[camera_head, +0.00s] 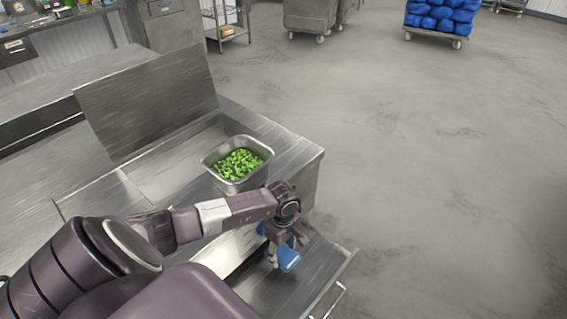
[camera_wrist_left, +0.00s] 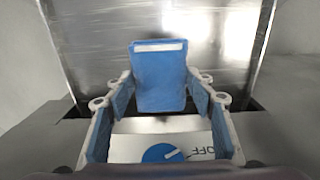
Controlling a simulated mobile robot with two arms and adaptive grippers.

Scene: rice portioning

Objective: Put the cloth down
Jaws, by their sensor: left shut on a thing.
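A blue cloth (camera_wrist_left: 159,80) with a white strip along its top edge is between the fingers of my left gripper (camera_wrist_left: 160,100) in the left wrist view. The fingers are shut on it. I cannot tell whether the cloth touches the shelf. My right gripper is not in view.
A metal pan (camera_head: 212,166) of green pieces stands on the steel counter (camera_head: 300,152) behind my left arm. A blue dial (camera_wrist_left: 160,153) marked OFF shows below the cloth in the left wrist view. Open concrete floor (camera_head: 430,180) lies to the right.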

